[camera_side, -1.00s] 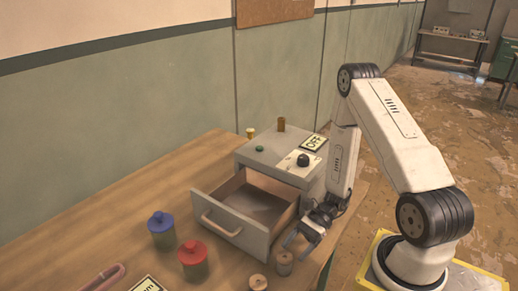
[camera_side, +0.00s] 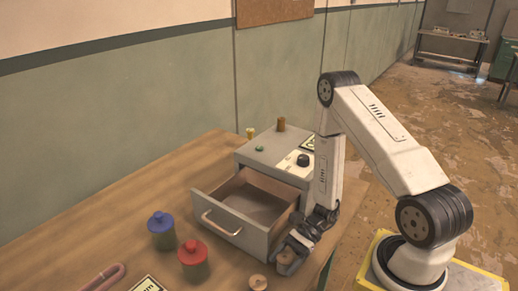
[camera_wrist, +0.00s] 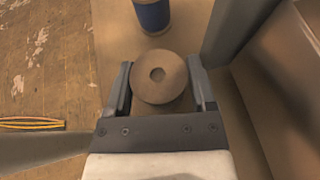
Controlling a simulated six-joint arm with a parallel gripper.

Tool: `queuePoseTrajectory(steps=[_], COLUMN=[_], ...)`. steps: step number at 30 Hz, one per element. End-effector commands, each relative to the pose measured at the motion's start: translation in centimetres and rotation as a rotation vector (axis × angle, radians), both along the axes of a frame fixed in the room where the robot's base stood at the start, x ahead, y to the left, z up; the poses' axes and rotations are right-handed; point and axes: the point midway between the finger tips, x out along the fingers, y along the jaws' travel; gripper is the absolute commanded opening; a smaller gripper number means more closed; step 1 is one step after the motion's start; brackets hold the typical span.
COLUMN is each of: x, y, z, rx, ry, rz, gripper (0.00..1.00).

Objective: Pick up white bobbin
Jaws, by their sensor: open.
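A round bobbin with a centre hole (camera_wrist: 148,90) sits between the two fingers of my gripper (camera_wrist: 159,64) in the wrist view. Its top looks greyish brown rather than clearly white. My gripper is open, with one finger on either side of the bobbin; I cannot tell whether they touch it. In the side view my gripper (camera_side: 291,259) is low at the table's right edge, and the bobbin (camera_side: 285,269) is partly hidden by it.
The open drawer (camera_side: 225,230) of a grey box (camera_side: 270,150) stands close to my gripper. Another bobbin (camera_side: 258,283) is near; a blue-sided spool (camera_wrist: 151,14) shows in the wrist view.

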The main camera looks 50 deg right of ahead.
Motion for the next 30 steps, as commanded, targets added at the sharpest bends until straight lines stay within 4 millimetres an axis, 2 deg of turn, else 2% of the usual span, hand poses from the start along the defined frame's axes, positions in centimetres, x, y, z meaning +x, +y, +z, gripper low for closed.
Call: queuePoseTrajectory(steps=[3,8,9,10,22,30], x=[0.0,0.0,0.0,0.0,0.0,0.0], y=[0.0,0.0,0.0,0.0,0.0,0.0], z=[0.0,0.0,0.0,0.0,0.3,1.8], rx=[0.0,0.0,0.0,0.0,0.0,0.0], ry=[0.0,0.0,0.0,0.0,-0.001,-0.001], rz=[0.0,0.0,0.0,0.0,0.0,0.0], gripper=[0.71,0.2,0.08,0.04,0.04,0.04])
